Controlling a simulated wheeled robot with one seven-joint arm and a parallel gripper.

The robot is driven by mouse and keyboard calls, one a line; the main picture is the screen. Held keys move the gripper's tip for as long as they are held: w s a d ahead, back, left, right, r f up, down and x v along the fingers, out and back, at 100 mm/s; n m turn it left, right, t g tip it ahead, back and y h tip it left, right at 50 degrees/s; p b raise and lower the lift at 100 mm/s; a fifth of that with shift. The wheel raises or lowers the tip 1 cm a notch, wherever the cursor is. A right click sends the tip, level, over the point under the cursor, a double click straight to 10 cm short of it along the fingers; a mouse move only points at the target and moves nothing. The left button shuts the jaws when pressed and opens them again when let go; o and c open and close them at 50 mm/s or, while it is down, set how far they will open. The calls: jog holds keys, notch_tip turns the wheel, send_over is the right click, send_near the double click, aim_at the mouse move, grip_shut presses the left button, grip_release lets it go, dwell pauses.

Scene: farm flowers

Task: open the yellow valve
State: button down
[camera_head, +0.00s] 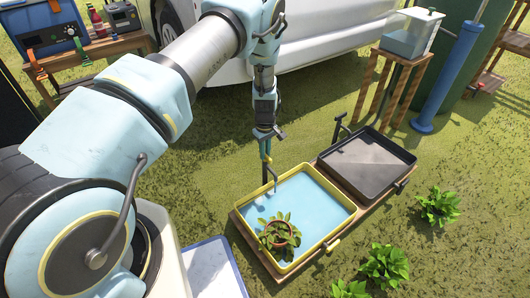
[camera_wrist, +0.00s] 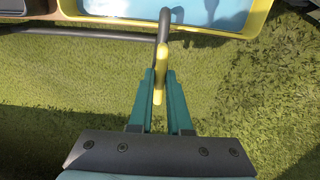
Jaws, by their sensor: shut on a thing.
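The yellow valve (camera_wrist: 160,72) is a small yellow handle on a dark curved tap pipe (camera_wrist: 164,24), seen in the wrist view. The teal fingers of my gripper (camera_wrist: 160,88) are closed on the valve, one on each side. The valve is small there and partly hidden by the gripper. The basin has a light blue floor, and a potted plant (camera_head: 280,235) stands in it.
A dark basin (camera_head: 368,160) with its own tap (camera_head: 339,126) adjoins on the right. A white vehicle (camera_head: 330,45) stands behind. A bench (camera_head: 90,50) with a blue box is at back left. A water tank (camera_head: 408,38) and blue pump (camera_head: 447,75) stand at back right. Leafy plants (camera_head: 385,265) grow at front right.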

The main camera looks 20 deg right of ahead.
jog(key=c, duration=0.9)
grip_release()
jog(key=shift+o, duration=0.2)
jog(key=shift+r, duration=0.1)
notch_tip(320, 180, up, 11)
jog(key=p, duration=0.2)
jog(key=shift+f, duration=0.2)
